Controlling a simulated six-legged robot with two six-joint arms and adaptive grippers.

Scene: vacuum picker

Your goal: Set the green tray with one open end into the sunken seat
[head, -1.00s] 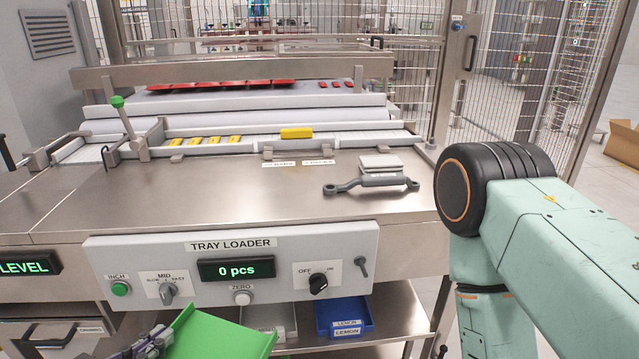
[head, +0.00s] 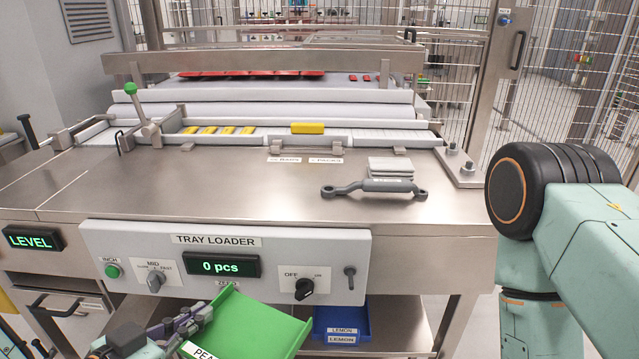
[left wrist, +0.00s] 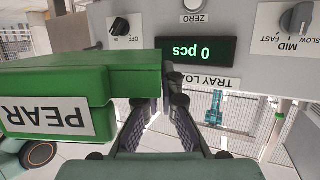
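The green tray (head: 255,325) is at the bottom of the head view, tilted, with a white label partly reading "PEA". My left gripper (head: 197,320) is at its left edge and seems shut on that wall. In the left wrist view the tray (left wrist: 90,70) fills the left side, its label reading "PEAR" upside down, and its wall end meets the fingers of my left gripper (left wrist: 167,100). My right arm stands at the right of the head view; its gripper is out of frame. I cannot make out the sunken seat; the tray covers part of the shelf.
The tray loader panel (head: 330,250) with knobs and a "0 pcs" display is just behind the tray. A blue LEMON tray (head: 352,318) sits on the lower shelf (head: 400,325). A grey-handled tool (head: 375,187) lies on the steel worktop (head: 235,195), which is otherwise largely clear.

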